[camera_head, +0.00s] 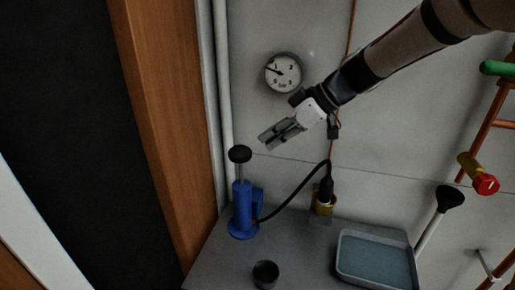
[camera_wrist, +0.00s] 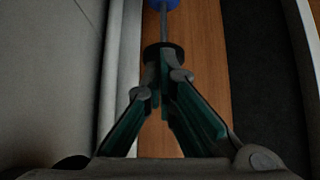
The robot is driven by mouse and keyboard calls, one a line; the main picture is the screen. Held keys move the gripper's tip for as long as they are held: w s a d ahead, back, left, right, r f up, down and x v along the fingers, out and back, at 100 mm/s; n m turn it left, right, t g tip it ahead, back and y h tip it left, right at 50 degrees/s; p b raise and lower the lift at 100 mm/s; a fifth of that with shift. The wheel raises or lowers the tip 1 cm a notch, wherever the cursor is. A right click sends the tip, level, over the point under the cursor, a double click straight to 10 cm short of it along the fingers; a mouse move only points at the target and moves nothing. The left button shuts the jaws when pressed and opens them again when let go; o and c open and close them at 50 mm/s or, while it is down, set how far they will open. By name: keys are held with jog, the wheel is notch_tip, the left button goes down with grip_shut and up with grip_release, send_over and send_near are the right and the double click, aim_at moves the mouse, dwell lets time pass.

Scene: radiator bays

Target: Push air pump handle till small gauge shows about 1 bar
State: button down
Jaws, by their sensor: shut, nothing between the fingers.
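The blue air pump (camera_head: 242,207) stands upright on the grey shelf. Its black handle knob (camera_head: 240,154) is up, with a length of grey rod showing below it. The small round gauge (camera_head: 283,73) is on the wall; its needle points left and slightly up, and its numbers are too small to read surely. My gripper (camera_head: 266,141) is shut and empty, its tips a little above and right of the knob in the head view. In the wrist view the knob (camera_wrist: 160,51) shows just beyond my fingertips (camera_wrist: 168,82); whether they touch is unclear.
A black hose (camera_head: 293,196) runs from the pump to a brass fitting (camera_head: 323,203). A dark cup (camera_head: 265,274) and a grey tray (camera_head: 376,259) are on the shelf (camera_head: 220,265). A white pipe (camera_head: 225,110) and wooden post (camera_head: 170,110) stand left.

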jog(key=shift+v, duration=1.1)
jog(key=shift+r, duration=0.15)
dwell(1.0)
notch_tip(320, 180, up, 9)
jog(key=a+p, duration=0.1)
jog(key=p, duration=0.4)
jog(key=shift+w+a+p, duration=0.2)
jog(key=shift+p, duration=0.1)
jog(key=p, duration=0.2)
send_over(244, 148)
jog(key=f, duration=0.6)
jog(key=shift+s+d+f, duration=0.15)
jog(key=shift+s+f, duration=0.1)
jog(key=shift+f, duration=0.1)
notch_tip(244, 148, down, 3)
jog(key=shift+w+f+p, duration=0.1)
jog(key=shift+f+p, duration=0.05)
jog(key=shift+p, duration=0.4)
jog(key=shift+w+a+f, duration=0.1)
jog(key=shift+a+f, duration=0.1)
jog(key=shift+f, duration=0.4)
